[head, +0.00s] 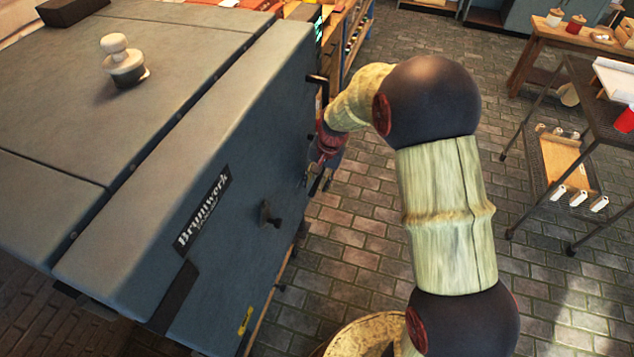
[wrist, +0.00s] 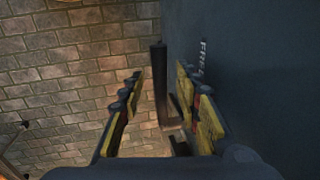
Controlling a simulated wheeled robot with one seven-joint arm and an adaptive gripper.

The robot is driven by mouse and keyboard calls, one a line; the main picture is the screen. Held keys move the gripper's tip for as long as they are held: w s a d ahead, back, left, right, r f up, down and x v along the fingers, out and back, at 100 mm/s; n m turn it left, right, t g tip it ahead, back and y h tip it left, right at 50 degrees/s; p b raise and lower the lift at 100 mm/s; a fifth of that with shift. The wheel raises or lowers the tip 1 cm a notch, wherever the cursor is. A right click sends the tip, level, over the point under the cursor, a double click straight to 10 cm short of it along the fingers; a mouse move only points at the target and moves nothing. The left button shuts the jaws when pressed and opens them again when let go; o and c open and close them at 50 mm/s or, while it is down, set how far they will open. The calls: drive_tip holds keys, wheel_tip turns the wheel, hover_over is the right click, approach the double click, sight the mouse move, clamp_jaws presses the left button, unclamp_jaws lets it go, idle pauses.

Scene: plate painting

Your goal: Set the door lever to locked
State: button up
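A dark bar (wrist: 158,80), which looks like the door lever, stands beside the blue-grey cabinet wall in the wrist view. A dark base piece (wrist: 172,126) shows at its lower end. White lettering (wrist: 202,58), partly hidden and hard to read, is on the wall beside it. My gripper (wrist: 157,76) is open, with one yellow-and-black finger on each side of the bar. The left finger is clearly apart from it; contact on the right cannot be told. In the head view my gripper (head: 317,181) is small beside the front of the cabinet (head: 225,245), and the lever cannot be made out there.
A black knob (head: 270,214) sticks out from the cabinet front, and a black handle (head: 317,79) shows near its far edge. A pale knobbed piece (head: 123,62) stands on top. A dark rack (head: 590,105) is at right. Brick floor (head: 345,245) lies open between.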

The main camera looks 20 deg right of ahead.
drive_tip(key=c, duration=0.3)
clamp_jaws()
idle(0.7)
